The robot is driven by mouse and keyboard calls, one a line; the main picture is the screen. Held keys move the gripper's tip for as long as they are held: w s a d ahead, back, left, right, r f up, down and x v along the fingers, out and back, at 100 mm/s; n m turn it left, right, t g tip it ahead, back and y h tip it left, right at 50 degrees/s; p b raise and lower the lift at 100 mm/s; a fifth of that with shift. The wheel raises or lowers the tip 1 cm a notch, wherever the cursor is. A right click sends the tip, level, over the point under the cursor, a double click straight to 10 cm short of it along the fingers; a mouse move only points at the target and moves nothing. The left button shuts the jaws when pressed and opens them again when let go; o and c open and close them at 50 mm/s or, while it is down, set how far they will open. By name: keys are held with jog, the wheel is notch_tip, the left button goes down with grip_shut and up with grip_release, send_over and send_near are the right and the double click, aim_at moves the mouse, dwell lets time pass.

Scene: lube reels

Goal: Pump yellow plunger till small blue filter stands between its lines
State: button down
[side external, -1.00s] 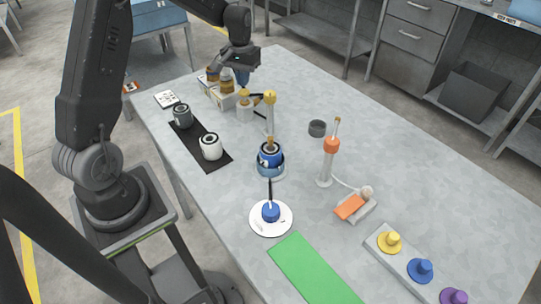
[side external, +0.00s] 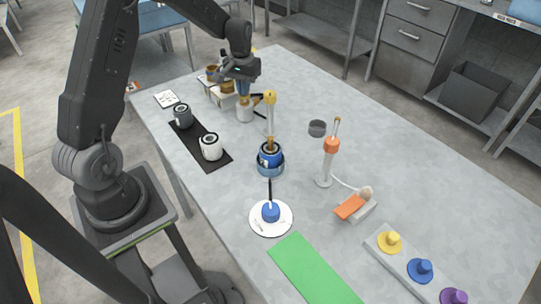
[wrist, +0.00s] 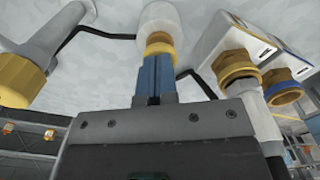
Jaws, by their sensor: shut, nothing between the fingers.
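My gripper (side external: 243,92) is shut with blue fingers, empty, pointing down over a white cylinder (side external: 245,112) at the back of the table. In the wrist view the fingertips (wrist: 156,62) are at the yellow plunger (wrist: 160,45) on top of that cylinder; I cannot tell if they touch. A black hose runs from the cylinder to a grey post with a yellow head (side external: 269,98). A blue cup-like part (side external: 269,156) with a brown piece on top stands in a blue base in front of this post; it may be the small blue filter. Its lines are too small to make out.
White boxes with brown caps (side external: 222,95) stand close behind the cylinder. An orange-collared post (side external: 331,145), a white plate (side external: 284,222) and a knob strip (side external: 407,262) stand in front and right.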

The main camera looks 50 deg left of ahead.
jog(key=shift+f, duration=0.6)
jog(key=shift+r, duration=3.8)
jog(key=s+d+r+m+t, duration=0.15)
jog(key=s+d+r, duration=0.25)
jog(key=d+r, duration=0.4)
jog(key=s+d+r+m+t, duration=0.2)
jog(key=s+d, duration=0.5)
jog(key=s, duration=0.2)
jog(key=s+d+r+m+t, duration=0.2)
jog(key=s+d, duration=0.5)
jog(key=s, duration=0.2)
jog(key=shift+s+d+r, duration=0.2)
jog(key=shift+s+r, duration=0.05)
jog(key=shift+s, duration=0.1)
